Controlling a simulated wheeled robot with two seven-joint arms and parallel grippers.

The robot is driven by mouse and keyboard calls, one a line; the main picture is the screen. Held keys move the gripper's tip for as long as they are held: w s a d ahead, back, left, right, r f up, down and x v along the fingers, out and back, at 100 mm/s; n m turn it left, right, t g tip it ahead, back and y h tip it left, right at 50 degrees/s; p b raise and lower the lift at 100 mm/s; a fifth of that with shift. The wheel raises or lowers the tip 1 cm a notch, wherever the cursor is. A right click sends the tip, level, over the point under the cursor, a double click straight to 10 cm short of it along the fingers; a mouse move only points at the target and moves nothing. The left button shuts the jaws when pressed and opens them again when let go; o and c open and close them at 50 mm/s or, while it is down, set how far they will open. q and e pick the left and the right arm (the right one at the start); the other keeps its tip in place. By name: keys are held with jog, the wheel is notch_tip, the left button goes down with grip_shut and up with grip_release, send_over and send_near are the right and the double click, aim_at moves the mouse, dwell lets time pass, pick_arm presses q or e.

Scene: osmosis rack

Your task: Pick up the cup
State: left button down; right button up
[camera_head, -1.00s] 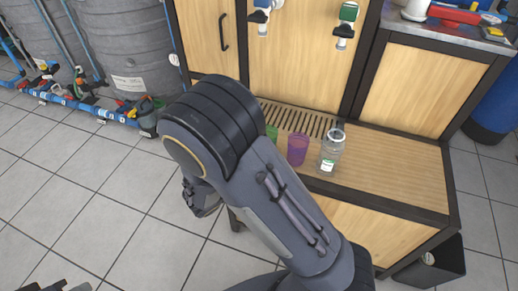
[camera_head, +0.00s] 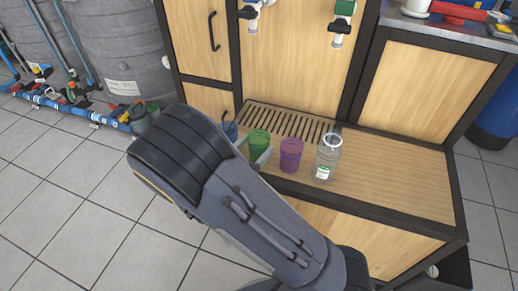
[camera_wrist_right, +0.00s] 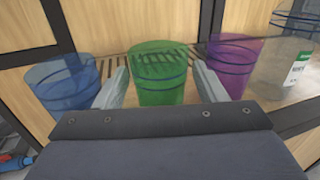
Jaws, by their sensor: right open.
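Three translucent cups stand in a row on the wooden ledge. The green cup (camera_head: 259,143) is in the middle, the purple cup (camera_head: 291,154) to its right and the blue cup (camera_head: 230,130) to its left. My right gripper (camera_wrist_right: 162,80) is open, with one finger on each side of the green cup (camera_wrist_right: 158,72) in the wrist view. Contact with it cannot be told. The blue cup (camera_wrist_right: 62,84) is just outside the left finger, and the purple cup (camera_wrist_right: 232,64) is outside the right finger. My right arm hides part of the ledge. My left gripper is not in view.
A clear jar with a label (camera_head: 327,158) stands right of the purple cup. A slotted drain grate (camera_head: 290,122) lies behind the cups. Taps (camera_head: 340,28) hang above it. The ledge's right part (camera_head: 395,175) is clear.

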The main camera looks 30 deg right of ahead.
aim_at(264, 137)
jog(key=b+x, duration=0.1)
jog(key=x, duration=0.3)
jog(key=shift+w+d+r, duration=0.1)
jog(key=shift+d, duration=0.1)
jog(key=shift+c, duration=0.2)
jog(key=c, duration=0.7)
jog(key=shift+r, duration=0.1)
